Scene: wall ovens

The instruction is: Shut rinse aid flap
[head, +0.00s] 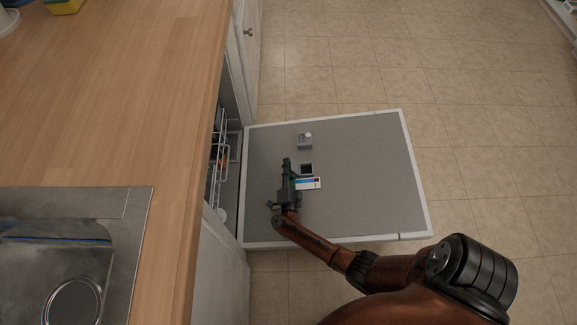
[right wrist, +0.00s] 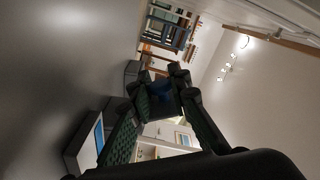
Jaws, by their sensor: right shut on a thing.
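The dishwasher door (head: 370,165) lies open and flat. On it sits the dispenser with a small dark square opening (head: 306,169). Beside the opening is a white piece with a blue stripe (head: 308,184), which looks like the rinse aid flap; it also shows in the right wrist view (right wrist: 98,142), partly hidden behind a finger. My right gripper (head: 287,163) is low over the door, just left of the opening and flap. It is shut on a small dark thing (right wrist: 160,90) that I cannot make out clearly. My left gripper is out of view.
A grey box (head: 305,141) sits farther up the door. The dishwasher rack (head: 221,150) is inside, left of the door. A wooden counter (head: 120,110) with a sink (head: 60,255) fills the left. Tiled floor (head: 470,120) lies free on the right.

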